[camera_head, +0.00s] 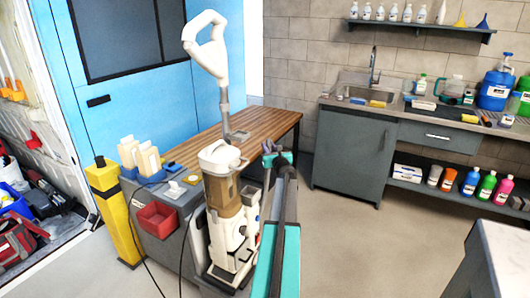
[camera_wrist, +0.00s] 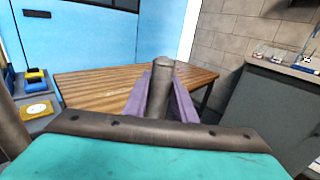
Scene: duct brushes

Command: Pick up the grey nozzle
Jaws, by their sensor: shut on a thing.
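The grey nozzle (camera_wrist: 160,88), a smooth grey tube with a rounded end, stands up between the two purple fingers of my gripper (camera_wrist: 161,100) in the wrist view. The fingers are shut on it, one on each side. Its lower part is hidden behind the dark bar of my gripper. In the head view my gripper (camera_head: 269,148) is in front of the right part of the wooden table, just right of the white vacuum cleaner (camera_head: 222,200). The nozzle is too small there to make out clearly.
The wooden table (camera_head: 190,150) stands behind my gripper, against the blue wall. A red bin (camera_head: 157,220) and a yellow post (camera_head: 118,215) are at left. A sink counter (camera_head: 350,150) is at right. The floor (camera_head: 370,245) between is clear.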

